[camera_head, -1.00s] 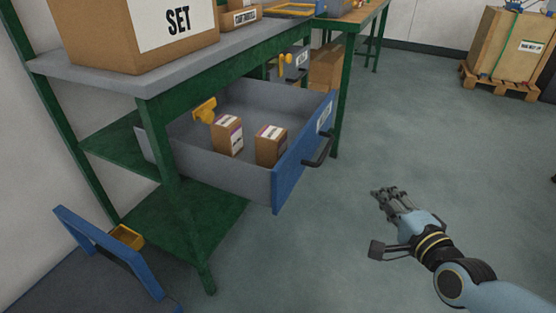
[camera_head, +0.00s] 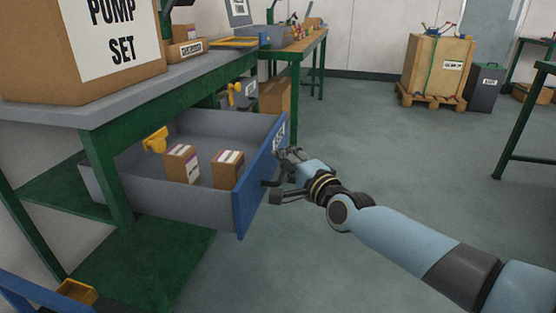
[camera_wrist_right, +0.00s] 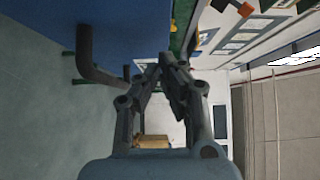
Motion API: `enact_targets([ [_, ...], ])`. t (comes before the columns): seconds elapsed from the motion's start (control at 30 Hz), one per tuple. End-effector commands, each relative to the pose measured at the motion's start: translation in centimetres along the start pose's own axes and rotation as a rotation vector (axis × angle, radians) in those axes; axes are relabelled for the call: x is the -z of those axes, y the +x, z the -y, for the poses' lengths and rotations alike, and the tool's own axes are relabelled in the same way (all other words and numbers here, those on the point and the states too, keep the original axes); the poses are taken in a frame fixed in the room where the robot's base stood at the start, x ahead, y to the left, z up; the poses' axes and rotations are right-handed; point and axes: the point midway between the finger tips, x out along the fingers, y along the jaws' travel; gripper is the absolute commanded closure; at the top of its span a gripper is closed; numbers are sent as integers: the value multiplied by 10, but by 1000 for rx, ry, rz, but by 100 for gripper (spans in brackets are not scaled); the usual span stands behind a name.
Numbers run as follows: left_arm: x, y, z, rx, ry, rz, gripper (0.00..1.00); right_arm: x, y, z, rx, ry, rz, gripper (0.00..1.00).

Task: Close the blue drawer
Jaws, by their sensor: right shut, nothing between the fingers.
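The blue drawer (camera_head: 246,207) hangs open under the green workbench, its blue front facing right. Two small cartons, one left (camera_head: 182,164) and one right (camera_head: 227,170), stand inside its grey tray. My right gripper (camera_head: 282,154) is shut and empty, close beside the outer face of the front; I cannot tell if it touches. The arm partly hides the front and its handle. In the right wrist view the blue front (camera_wrist_right: 40,25) fills the upper left, with the dark handle (camera_wrist_right: 86,58) left of my fingertips (camera_wrist_right: 164,62). My left gripper is out of view.
The workbench (camera_head: 180,85) carries a large cardboard box (camera_head: 80,50) above the drawer. A green bench leg (camera_head: 294,105) stands behind the front. A wooden crate on a pallet (camera_head: 437,70) is far off. Open floor (camera_head: 400,150) lies to the right.

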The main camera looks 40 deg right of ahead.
Motion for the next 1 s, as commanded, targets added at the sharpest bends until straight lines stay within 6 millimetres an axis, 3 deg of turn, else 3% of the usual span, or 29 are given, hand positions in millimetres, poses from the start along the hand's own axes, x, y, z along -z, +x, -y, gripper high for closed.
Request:
enact_targets([
  [0.17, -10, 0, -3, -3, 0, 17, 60, -9, 9, 0, -1, -1, 0, 100],
  [0.67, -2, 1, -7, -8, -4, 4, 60, -13, 12, 0, -1, -1, 0, 100],
  [0.87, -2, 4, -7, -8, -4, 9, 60, -29, 28, 0, 1, 3, 0, 100],
  [1.0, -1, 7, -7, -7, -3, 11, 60, -50, 49, -1, 0, 4, 1, 100],
])
